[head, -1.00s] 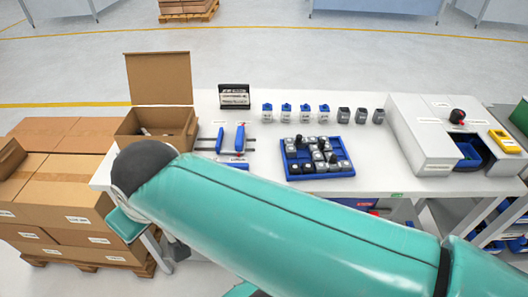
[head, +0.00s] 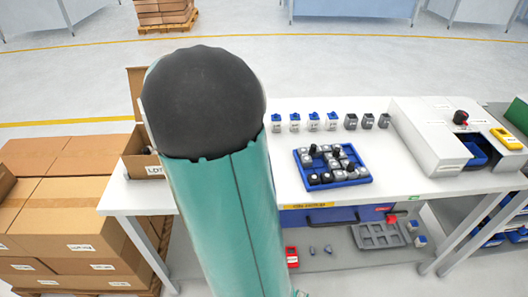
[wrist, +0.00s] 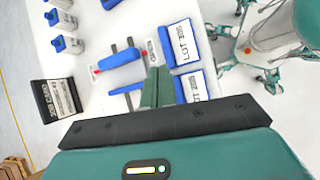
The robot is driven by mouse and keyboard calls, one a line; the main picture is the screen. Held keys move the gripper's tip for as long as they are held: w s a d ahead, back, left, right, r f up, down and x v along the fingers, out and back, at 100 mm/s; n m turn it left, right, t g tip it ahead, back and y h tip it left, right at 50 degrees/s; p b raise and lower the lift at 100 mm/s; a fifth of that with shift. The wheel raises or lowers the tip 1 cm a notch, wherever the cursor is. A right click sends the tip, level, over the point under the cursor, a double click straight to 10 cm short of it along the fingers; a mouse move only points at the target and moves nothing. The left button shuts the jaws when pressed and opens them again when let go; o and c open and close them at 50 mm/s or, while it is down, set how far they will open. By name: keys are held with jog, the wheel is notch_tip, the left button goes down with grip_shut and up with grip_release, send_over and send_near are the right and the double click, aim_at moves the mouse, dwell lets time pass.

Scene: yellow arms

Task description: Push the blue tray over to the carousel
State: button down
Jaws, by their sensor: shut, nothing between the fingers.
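The blue tray (head: 345,183) lies flat on the white table in the head view, right of my arm. It holds several grey and black pieces. A pale grey housing (head: 430,140) stands farther right, with a dark rounded opening and a blue part (head: 476,154) inside; I take it to be the carousel. A gap of bare table lies between tray and housing. My gripper (wrist: 157,88) shows in the wrist view, its green fingers together and empty, over the bench area with blue LOT bins. The blue tray is not in the wrist view.
Blue-lidded and dark-lidded containers (head: 313,121) stand in a row behind the tray. An open cardboard box (head: 137,165) is at the table's left. In the wrist view, a job card stand (wrist: 55,97) and LOT bins (wrist: 178,45) lie near my gripper.

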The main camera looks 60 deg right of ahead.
jog(key=s+d+f+g, duration=0.1)
jog(key=d+f, duration=0.1)
jog(key=d, duration=0.1)
jog(key=s+d+f+n+g, duration=0.1)
jog(key=s+d, duration=0.1)
jog(key=d, duration=0.1)
jog(key=s+d+f+g, duration=0.1)
jog(key=s+d+f, duration=0.1)
jog(key=d, duration=0.1)
jog(key=shift+s+d+f+n, duration=0.2)
jog(key=shift+d+f+n, duration=0.1)
jog(key=shift+d, duration=0.05)
jog(key=x, duration=0.8)
jog(key=shift+s+f, duration=0.15)
jog(key=shift+f, duration=0.1)
jog(key=s, duration=0.1)
jog(key=s+d, duration=0.1)
jog(key=s, duration=0.1)
jog(key=shift+d+f, duration=0.25)
jog(key=shift+d, duration=0.15)
jog(key=shift+s+d, duration=0.3)
jog(key=shift+s, duration=0.15)
